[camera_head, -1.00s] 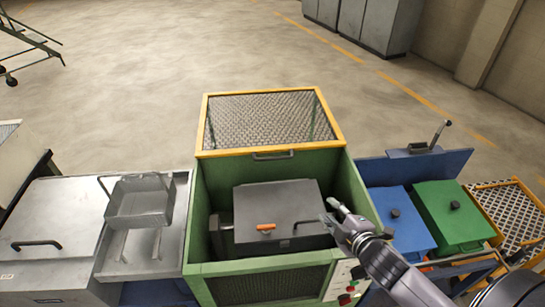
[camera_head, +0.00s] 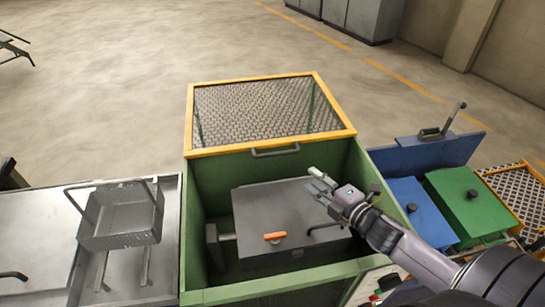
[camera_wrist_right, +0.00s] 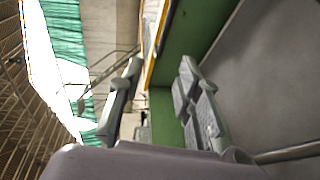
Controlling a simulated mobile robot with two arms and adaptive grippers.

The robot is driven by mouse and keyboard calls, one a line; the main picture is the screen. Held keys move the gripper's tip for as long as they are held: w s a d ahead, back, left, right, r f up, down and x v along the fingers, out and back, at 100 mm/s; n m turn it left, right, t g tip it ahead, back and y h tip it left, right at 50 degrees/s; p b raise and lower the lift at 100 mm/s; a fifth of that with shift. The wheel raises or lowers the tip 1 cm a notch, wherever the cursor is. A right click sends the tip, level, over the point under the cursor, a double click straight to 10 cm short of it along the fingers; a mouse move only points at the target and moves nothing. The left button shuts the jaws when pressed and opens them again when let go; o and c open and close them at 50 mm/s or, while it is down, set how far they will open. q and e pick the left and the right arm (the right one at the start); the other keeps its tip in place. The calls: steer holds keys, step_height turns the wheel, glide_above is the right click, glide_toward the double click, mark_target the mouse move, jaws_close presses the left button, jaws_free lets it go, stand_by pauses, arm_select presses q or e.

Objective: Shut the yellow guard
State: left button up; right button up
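The yellow guard (camera_head: 188,118) is a yellow frame with wire mesh. It stands raised at the back of the green machine housing (camera_head: 200,181), with a grey handle (camera_head: 275,151) on its lower front bar. My right gripper (camera_head: 316,180) is over the right part of the grey lid inside the housing, below and right of the handle, touching neither guard nor handle. Its fingers are spread and empty. In the right wrist view the two fingers (camera_wrist_right: 160,100) stand apart, with the green wall and grey lid beside them. My left gripper is not in view.
A wire basket (camera_head: 121,219) sits on a metal tray at left. Blue (camera_head: 408,208) and green (camera_head: 466,203) lidded boxes stand at right. The floor behind the machine is clear.

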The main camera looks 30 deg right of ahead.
mark_target(277, 154)
steer(key=x, duration=0.6)
steer(key=p+x, duration=0.1)
steer(key=x, duration=0.5)
steer(key=f+x, duration=0.1)
steer(key=x, duration=0.5)
steer(key=shift+w+a+p, duration=0.15)
steer(key=shift+p, duration=0.25)
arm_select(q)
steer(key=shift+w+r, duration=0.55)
arm_select(e)
steer(key=shift+c, duration=0.3)
jaws_close()
